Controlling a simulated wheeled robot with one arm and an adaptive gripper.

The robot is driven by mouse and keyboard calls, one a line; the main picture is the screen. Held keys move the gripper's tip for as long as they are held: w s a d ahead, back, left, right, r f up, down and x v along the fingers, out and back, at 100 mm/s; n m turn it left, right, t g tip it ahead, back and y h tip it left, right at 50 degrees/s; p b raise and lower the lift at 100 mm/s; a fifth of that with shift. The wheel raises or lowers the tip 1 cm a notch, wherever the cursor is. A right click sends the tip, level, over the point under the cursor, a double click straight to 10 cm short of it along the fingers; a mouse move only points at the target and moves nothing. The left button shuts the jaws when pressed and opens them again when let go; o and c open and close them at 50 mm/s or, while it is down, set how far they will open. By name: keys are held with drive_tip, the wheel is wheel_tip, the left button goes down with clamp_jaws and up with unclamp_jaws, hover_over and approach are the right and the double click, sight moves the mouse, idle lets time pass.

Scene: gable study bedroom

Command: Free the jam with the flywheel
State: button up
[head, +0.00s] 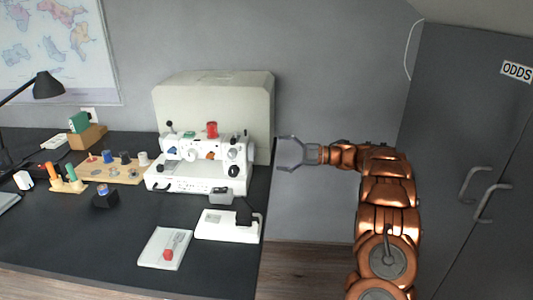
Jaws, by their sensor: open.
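A white sewing machine (198,178) stands upright on the dark desk, with a red spool (212,130) on top. The flywheel appears to be the dark-rimmed round knob (233,170) at the machine's right end; it is small and its details are unclear. The jam itself cannot be made out. My gripper (281,153) is open and empty, to the right of the machine and apart from it, with its fingers pointing left. It is near the desk's right edge in the picture.
A pale case (216,88) stands behind the machine. A white device (228,225) and a white pad (164,249) lie in front. A spool board (115,171) and a black lamp (46,86) are at the left. A grey cabinet (465,130) stands at the right.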

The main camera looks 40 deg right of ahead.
drive_tip(key=shift+v, duration=1.75)
